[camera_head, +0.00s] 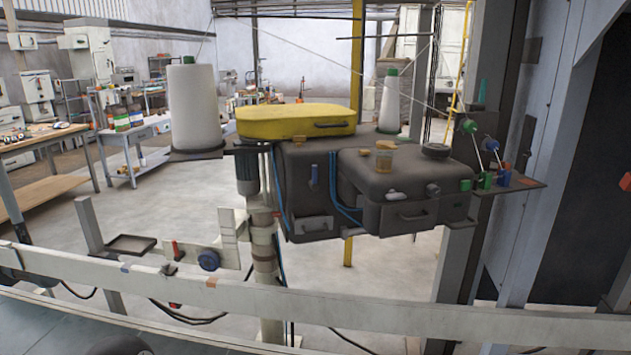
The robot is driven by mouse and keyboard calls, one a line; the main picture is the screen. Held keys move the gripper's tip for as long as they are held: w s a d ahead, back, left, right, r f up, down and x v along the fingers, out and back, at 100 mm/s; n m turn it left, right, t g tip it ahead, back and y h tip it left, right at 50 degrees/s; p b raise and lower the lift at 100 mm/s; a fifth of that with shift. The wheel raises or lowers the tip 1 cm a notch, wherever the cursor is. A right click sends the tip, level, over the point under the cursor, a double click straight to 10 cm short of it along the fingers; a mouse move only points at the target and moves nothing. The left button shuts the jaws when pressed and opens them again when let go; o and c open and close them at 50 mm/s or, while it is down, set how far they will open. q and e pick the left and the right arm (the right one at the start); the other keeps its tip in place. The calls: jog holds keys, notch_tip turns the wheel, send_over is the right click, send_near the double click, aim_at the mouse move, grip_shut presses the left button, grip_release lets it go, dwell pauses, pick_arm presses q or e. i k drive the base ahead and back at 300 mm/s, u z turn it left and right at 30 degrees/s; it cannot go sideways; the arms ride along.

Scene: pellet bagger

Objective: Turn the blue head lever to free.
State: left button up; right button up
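The dark grey sewing head (300,160) hangs at the centre of the view on a pale post. A small blue lever (314,176) stands upright on its front face, left of two blue tubes. It is small in the picture, and I cannot read any marking for its position. Neither of my grippers shows in this view, and nothing is seen touching the lever.
A yellow cover (296,122) tops the head. A white thread cone (193,106) stands left, another (391,105) behind. A pale rail (330,308) crosses the foreground. A blue knob (208,260) sits lower left. A grey column (470,200) stands right.

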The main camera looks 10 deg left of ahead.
aim_at(314, 184)
jog(key=u, duration=0.85)
jog(key=k, duration=0.8)
jog(key=z, duration=0.45)
jog(key=i, duration=1.7)
